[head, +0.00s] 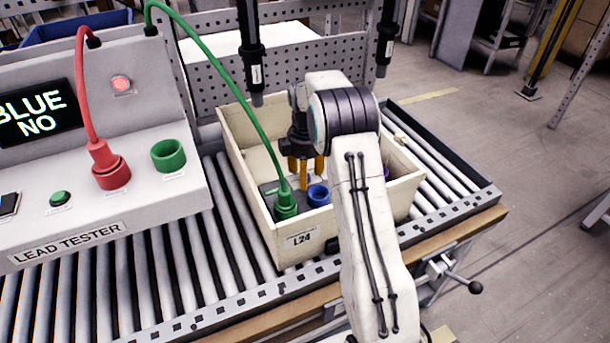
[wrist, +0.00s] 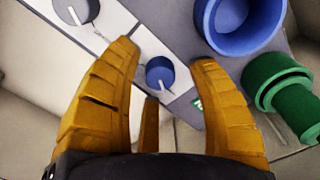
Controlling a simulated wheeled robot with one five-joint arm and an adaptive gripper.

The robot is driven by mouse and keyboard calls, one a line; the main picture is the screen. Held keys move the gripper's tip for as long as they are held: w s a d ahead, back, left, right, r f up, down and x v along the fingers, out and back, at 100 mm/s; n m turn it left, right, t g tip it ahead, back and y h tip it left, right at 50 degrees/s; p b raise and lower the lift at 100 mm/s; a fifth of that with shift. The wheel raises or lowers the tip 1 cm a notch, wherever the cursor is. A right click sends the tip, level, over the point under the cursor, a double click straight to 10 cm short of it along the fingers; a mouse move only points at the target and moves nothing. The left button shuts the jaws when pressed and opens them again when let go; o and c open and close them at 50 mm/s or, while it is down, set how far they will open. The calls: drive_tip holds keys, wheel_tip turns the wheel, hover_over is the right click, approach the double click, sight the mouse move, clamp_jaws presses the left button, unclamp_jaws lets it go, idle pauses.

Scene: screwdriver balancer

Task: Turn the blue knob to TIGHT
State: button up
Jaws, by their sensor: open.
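The small blue knob (wrist: 160,73) shows in the wrist view on a grey panel in the crate, with a thin pale pointer mark on it. My gripper (wrist: 163,58) is open, with its orange fingers spread to either side of the knob and a third finger below it in the picture. I cannot tell if any finger touches the knob, and I cannot read its labels. In the head view my gripper (head: 304,170) points down into the cream crate (head: 240,140) marked L24. There the fingers and arm hide most of the panel and the knob.
A blue socket (wrist: 240,22) and a green plug (wrist: 290,95) with a cable lie close to the right finger. A greyer knob (wrist: 76,9) is at upper left. The lead tester (head: 110,150) stands left of the crate, its screen showing BLUE NO. Dark tools (head: 252,60) hang above.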

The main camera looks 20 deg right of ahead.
drive_tip(key=shift+f, duration=0.35)
drive_tip(key=shift+c, duration=0.5)
clamp_jaws()
